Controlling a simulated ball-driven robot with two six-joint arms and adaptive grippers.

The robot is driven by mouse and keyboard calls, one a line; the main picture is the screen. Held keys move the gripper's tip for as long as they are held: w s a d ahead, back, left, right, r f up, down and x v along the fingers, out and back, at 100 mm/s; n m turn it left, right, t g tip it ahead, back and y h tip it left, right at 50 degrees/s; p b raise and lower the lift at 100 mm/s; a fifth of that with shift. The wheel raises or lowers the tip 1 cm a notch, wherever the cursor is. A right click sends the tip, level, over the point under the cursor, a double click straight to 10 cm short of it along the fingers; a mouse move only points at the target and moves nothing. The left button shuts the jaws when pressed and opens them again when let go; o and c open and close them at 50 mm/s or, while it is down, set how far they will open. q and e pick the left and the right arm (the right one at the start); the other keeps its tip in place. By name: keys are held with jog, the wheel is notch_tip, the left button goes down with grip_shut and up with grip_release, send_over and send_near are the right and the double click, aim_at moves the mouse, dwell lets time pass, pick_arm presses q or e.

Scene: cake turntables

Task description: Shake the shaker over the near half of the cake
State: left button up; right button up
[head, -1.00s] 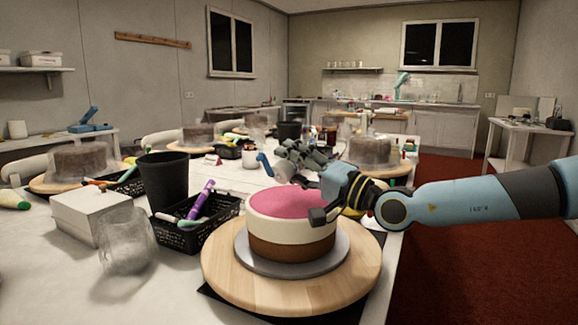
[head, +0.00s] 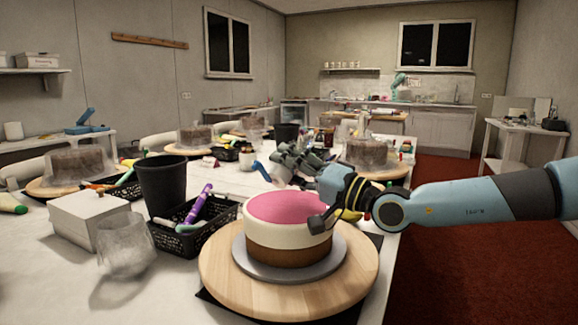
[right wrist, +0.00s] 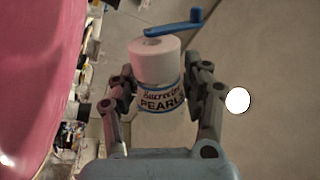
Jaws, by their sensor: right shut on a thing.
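The cake has a plain pink top (head: 290,207), a white band and a brown lower part. It stands on a grey disc on a wooden turntable (head: 215,275) at the table's near edge. In the right wrist view the shaker (right wrist: 157,85) has a white top, a "PEARLS" label and a blue crank handle (right wrist: 174,29). The handle (head: 262,172) points left in the head view; the fingers partly hide the shaker. My left gripper is out of view.
A black basket (head: 190,235) with a purple tube, a dark cup (head: 162,187), a white box (head: 88,218) and a clear jar (head: 125,248) stand left of the cake. Further covered cakes on turntables stand behind. Red floor lies right of the table.

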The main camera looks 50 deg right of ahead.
jog(key=shift+r, duration=0.15)
jog(key=shift+d+r+p, duration=0.25)
jog(key=shift+d+p, duration=0.05)
jog(key=shift+a+f, duration=0.3)
jog(key=shift+a, duration=0.05)
jog(key=shift+a+r+n+y, duration=0.15)
jog(key=shift+n+y, duration=0.15)
jog(key=shift+n, duration=0.5)
jog(key=shift+d+r+p, duration=0.25)
jog(key=shift+d+p, duration=0.05)
jog(key=shift+d, duration=0.05)
jog(key=shift+a+f, duration=0.3)
jog(key=shift+a+r+n, duration=0.1)
jog(key=shift+r+n, duration=0.1)
jog(key=shift+n, duration=0.3)
